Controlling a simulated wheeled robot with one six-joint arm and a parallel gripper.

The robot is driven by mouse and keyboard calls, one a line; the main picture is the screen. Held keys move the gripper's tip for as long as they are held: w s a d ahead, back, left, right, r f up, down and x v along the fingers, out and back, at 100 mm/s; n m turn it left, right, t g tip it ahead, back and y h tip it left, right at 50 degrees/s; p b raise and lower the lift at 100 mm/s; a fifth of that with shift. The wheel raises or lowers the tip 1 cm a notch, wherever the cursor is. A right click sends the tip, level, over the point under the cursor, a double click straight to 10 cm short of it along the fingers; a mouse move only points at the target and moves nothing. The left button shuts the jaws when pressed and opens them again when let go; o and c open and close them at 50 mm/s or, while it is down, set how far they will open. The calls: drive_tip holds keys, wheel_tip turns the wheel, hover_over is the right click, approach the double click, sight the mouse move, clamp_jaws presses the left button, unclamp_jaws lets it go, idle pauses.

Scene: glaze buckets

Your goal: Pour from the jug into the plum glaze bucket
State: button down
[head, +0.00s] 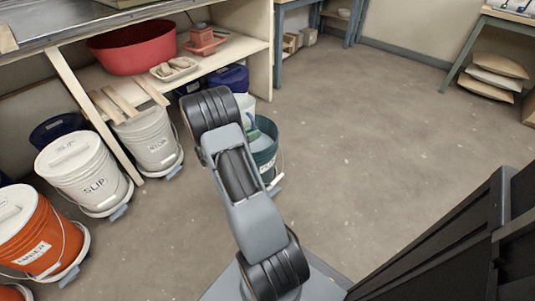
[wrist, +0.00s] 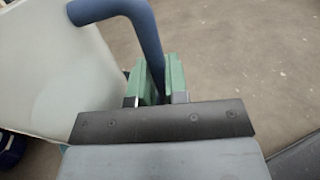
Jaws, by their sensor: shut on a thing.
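In the wrist view my gripper (wrist: 160,85) has green pads closed on the blue handle (wrist: 148,40) of the jug. The jug's pale cream body (wrist: 45,60) fills the left of that view. Its mouth and contents are not seen, and I cannot tell how far it is tilted. In the head view my arm hides most of the gripper. A pale patch of what looks like the jug (head: 246,104) shows just past the arm. No label reading plum can be made out, so I cannot tell which bucket is the plum one.
A teal bucket (head: 265,158) stands on the floor just beyond my arm. A dark blue bucket (head: 232,77) is under the shelf. White slip buckets (head: 84,175) and an orange bucket (head: 36,236) stand at left. A red basin (head: 133,50) is on the shelf.

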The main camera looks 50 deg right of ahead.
drive_tip(key=s+d+f+m+g+y+b, duration=0.1)
drive_tip(key=s+d+f+m+g+b, duration=0.2)
drive_tip(key=f+b, duration=0.45)
drive_tip(key=r+n+p, duration=0.1)
drive_tip(key=n+p, duration=0.2)
drive_tip(key=p, duration=0.1)
drive_tip(key=s+r+n+p, duration=0.1)
drive_tip(key=r+n+p, duration=0.1)
drive_tip(key=n+p, duration=0.1)
drive_tip(key=s+r+n+p, duration=0.1)
drive_tip(key=r+n+p, duration=0.1)
drive_tip(key=n+p, duration=0.1)
drive_tip(key=shift+d+r+n+p, duration=0.1)
drive_tip(key=shift+r+n+p, duration=0.15)
drive_tip(key=shift+p, duration=0.6)
drive_tip(key=shift+w+f+t+p, duration=0.1)
drive_tip(key=shift+t+p, duration=0.3)
drive_tip(key=shift+p, duration=0.1)
